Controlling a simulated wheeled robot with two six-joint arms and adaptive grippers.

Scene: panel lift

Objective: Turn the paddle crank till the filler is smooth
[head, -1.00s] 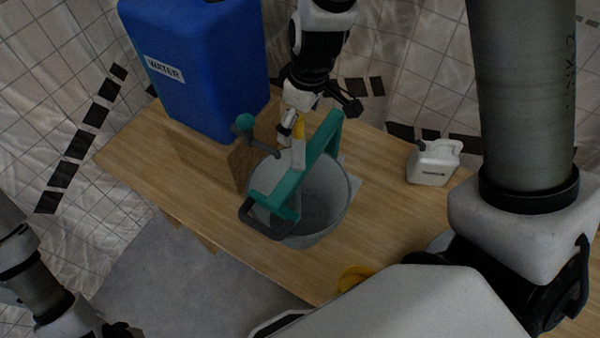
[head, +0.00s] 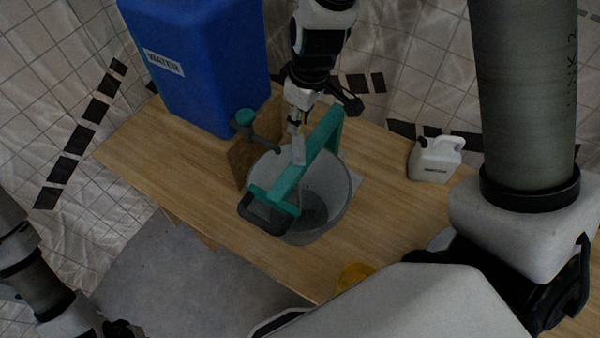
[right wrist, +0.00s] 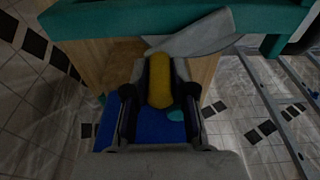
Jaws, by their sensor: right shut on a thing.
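A grey bucket (head: 333,207) stands on the wooden bench with a teal frame (head: 313,160) across its top. Dark grey filler (head: 313,213) shows low inside; its texture is too small to judge. My right gripper (head: 296,130) is above the frame's middle. In the right wrist view its two fingers are shut around the crank's upright yellow grip (right wrist: 159,82), at the end of the pale crank arm (right wrist: 196,36). The paddle is mostly hidden under the frame. My left gripper (head: 122,328) is at the bottom left edge, away from the bench, its fingers mostly cut off.
A large blue water container (head: 200,75) stands at the bench's back left. A tap with a teal knob (head: 245,118) stands by the bucket's left rim. A white jug (head: 435,160) is to the right. A yellow object (head: 353,276) lies partly hidden near the front edge.

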